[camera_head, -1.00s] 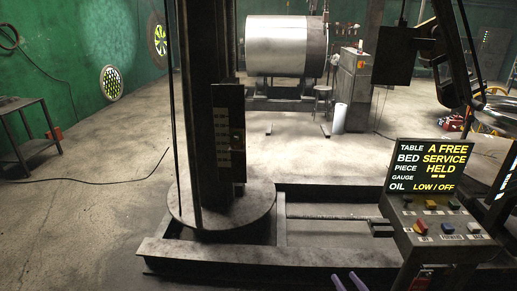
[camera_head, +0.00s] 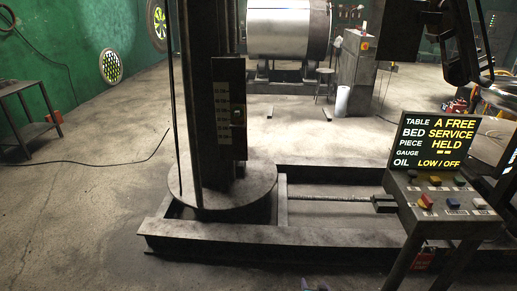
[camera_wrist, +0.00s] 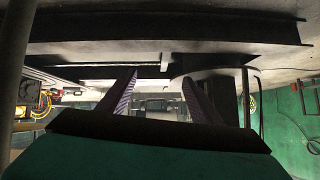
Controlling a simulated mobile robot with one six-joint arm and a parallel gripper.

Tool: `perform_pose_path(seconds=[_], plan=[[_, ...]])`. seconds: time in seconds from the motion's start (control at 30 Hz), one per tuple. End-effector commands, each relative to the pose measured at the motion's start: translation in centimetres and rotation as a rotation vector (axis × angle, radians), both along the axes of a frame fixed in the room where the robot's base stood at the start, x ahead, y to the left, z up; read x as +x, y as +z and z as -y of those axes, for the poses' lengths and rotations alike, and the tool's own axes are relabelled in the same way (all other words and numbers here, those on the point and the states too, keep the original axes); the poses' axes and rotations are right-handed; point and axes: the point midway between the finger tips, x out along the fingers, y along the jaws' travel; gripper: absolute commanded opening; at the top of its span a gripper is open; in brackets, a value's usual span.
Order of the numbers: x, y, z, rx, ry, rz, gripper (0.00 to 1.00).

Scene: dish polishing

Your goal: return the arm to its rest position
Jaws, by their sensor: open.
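My gripper (camera_wrist: 158,88) shows in the wrist view as two purple fingers spread well apart. It is open, with nothing between the fingers. The wrist view shows the room upside down, with the dark machine base (camera_wrist: 160,38) across the top.
A dark column (camera_head: 205,130) stands on a round plate. A console (camera_head: 440,205) at the right has buttons and a screen (camera_head: 436,143) reading table a free, bed service, piece held, oil low/off. A metal drum (camera_head: 288,30) is at the back. Open floor (camera_head: 80,220) lies at left.

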Motion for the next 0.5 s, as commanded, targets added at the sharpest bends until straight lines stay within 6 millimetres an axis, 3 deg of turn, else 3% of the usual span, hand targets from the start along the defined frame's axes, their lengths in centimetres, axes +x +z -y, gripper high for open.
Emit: perform_pose_path(seconds=[0.2,0.5], plan=[[-3.6,-4.9,-1.2,-0.05,-0.036,-0.21,0.59],[-10.5,-9.8,-2.1,-0.095,-0.059,-0.531,0.59]])
